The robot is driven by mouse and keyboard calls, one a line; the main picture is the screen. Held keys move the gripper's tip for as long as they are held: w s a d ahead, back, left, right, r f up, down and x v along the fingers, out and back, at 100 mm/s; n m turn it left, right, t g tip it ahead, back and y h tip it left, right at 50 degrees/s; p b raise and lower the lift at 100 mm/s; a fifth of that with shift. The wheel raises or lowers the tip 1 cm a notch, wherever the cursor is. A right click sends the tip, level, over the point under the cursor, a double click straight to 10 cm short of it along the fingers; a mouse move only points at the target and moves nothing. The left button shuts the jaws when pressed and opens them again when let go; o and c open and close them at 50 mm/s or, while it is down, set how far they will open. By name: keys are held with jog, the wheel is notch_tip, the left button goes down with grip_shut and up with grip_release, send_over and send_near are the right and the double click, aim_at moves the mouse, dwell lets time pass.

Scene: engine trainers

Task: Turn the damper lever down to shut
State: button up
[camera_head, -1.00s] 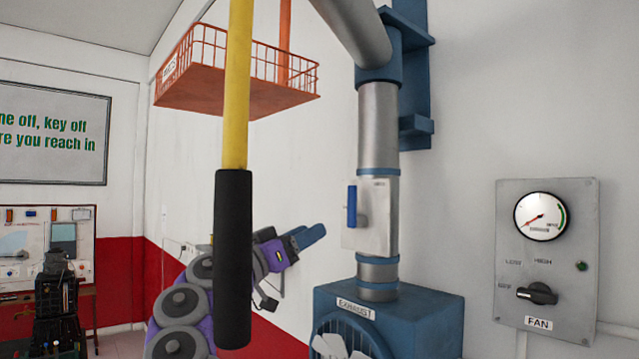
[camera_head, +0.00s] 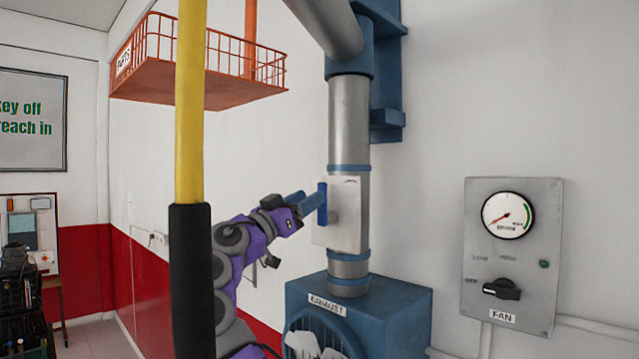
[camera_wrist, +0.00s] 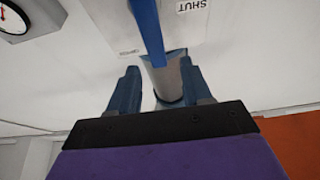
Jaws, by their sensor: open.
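The damper lever (camera_head: 322,203) is a blue upright bar on a pale plate (camera_head: 347,215) fixed to the grey exhaust pipe. My gripper (camera_head: 308,203) is just left of the lever in the head view, its blue fingers pointing at it. In the wrist view the lever (camera_wrist: 148,35) runs down from the top edge, ahead of and between the two open fingers (camera_wrist: 162,90). The plate there carries an upside-down SHUT label (camera_wrist: 191,5) and a second, small label. Nothing is held. Whether a finger touches the lever cannot be told.
A yellow pole with a black grip (camera_head: 192,280) stands close in front, partly hiding my arm. An orange basket (camera_head: 200,85) hangs above. The blue exhaust fan box (camera_head: 390,310) sits below the pipe. The fan panel (camera_head: 512,255) is on the right wall.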

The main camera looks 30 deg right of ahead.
jog(key=p+x, duration=0.2)
jog(key=x, duration=0.4)
jog(key=shift+a, duration=0.15)
jog(key=shift+s, duration=0.1)
grip_shut()
dwell(0.3)
